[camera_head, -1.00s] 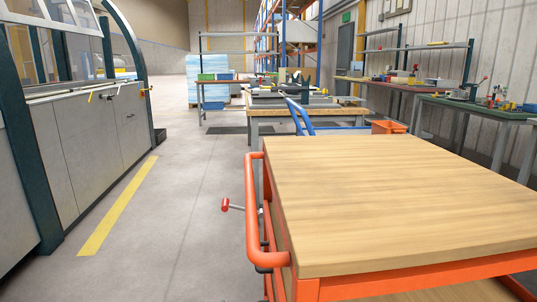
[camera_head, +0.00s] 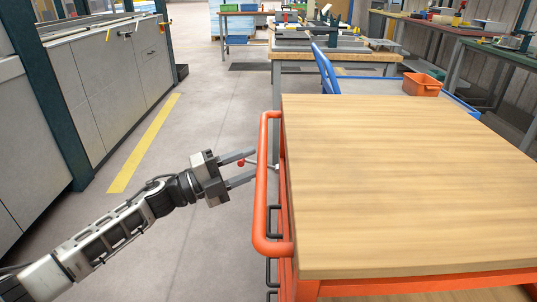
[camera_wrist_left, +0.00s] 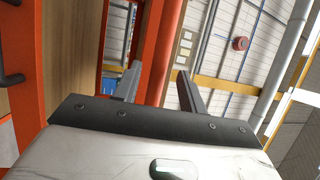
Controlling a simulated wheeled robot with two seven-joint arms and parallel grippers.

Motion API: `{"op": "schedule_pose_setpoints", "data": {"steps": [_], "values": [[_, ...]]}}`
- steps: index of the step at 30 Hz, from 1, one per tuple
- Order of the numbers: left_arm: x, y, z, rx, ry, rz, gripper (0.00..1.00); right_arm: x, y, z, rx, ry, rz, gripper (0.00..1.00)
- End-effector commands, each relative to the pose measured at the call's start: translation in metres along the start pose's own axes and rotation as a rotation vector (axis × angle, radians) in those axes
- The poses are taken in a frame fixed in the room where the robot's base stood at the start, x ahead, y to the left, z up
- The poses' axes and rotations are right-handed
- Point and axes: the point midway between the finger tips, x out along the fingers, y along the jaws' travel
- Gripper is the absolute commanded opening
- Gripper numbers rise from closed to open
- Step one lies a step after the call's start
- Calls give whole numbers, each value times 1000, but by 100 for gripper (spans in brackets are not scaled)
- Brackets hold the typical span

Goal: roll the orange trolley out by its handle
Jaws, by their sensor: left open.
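The orange trolley has a flat wooden top (camera_head: 400,180) and fills the right of the head view. Its orange tubular handle (camera_head: 263,185) runs along its left side. My left gripper (camera_head: 250,168) is open and empty, its two fingers pointing right toward the handle, seemingly just short of it. A red-knobbed lever (camera_head: 241,163) shows by the fingertips. In the left wrist view the open fingers (camera_wrist_left: 158,82) show with an orange bar (camera_wrist_left: 160,50) beyond and between them. The gap to the handle is hard to judge. My right gripper is not in view.
A grey machine with cabinet panels (camera_head: 100,80) stands at the left behind a yellow floor line (camera_head: 145,145). A workbench (camera_head: 335,57), a blue-handled cart (camera_head: 325,70) and an orange bin (camera_head: 422,84) stand beyond the trolley. The floor aisle left of the trolley is clear.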

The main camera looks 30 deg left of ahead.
Motion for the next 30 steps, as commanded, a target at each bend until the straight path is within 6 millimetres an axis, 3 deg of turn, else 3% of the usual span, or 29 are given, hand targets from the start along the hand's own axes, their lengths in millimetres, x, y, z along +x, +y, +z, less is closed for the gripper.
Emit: {"op": "schedule_pose_setpoints", "data": {"steps": [3, 9, 21, 26, 30], "values": [[24, -2, 0, 0, 1, -4, 41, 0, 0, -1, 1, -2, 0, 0], [48, -1, 0, -2, 0, -1, 41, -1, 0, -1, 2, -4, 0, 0], [54, 0, 0, -2, -1, 0, 41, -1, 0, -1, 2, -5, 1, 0], [54, 0, 0, -2, 0, 0, 0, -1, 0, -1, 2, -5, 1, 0], [54, 0, 0, -2, 0, 0, 0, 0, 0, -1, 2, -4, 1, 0]]}}
